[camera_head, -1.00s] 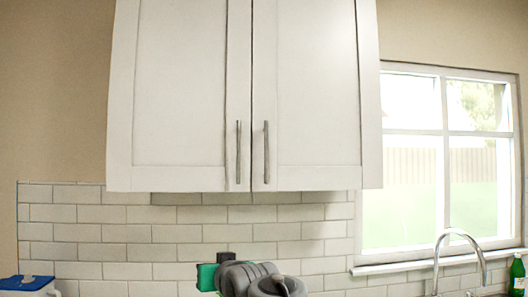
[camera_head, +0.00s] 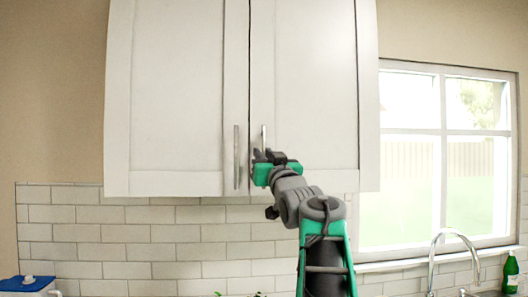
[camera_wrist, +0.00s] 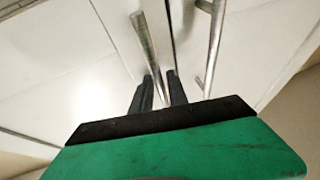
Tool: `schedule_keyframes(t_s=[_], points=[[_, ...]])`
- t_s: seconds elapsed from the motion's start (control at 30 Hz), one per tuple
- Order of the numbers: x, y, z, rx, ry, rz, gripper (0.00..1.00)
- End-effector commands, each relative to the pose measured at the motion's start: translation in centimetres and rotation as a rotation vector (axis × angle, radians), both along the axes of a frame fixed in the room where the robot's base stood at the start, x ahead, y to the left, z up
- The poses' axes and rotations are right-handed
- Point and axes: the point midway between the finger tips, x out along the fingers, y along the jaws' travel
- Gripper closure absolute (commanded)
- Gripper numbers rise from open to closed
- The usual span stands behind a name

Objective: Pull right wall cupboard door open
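The white right cupboard door (camera_head: 305,85) is shut beside the left door (camera_head: 175,85). Its vertical metal handle (camera_head: 264,135) shows above my gripper (camera_head: 264,154), which hides the handle's lower part. In the wrist view, my gripper (camera_wrist: 160,76) has its two dark fingers apart. One metal bar handle (camera_wrist: 149,48) runs down to between the fingers, and a second handle (camera_wrist: 212,45) stands to the right, outside them. I cannot tell whether the fingers touch the bar.
The left door's handle (camera_head: 236,157) is close on the left of my gripper. A window (camera_head: 440,160) is to the right. A faucet (camera_head: 455,236) and a green bottle (camera_head: 510,272) stand below it. White tiles (camera_head: 130,240) cover the wall under the cupboard.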

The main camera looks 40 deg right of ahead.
Motion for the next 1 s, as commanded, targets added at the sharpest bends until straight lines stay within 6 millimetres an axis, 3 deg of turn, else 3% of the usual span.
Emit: schedule_keyframes(t_s=[0.13, 0.37, 1.0], points=[[-0.04, 0.02, -0.06, 0.0, 0.0, 0.0, 0.82], [-0.05, 0.01, -0.08, 0.0, 0.0, 0.0, 1.0], [-0.06, -0.01, -0.1, 0.001, 0.001, -0.001, 1.0]])
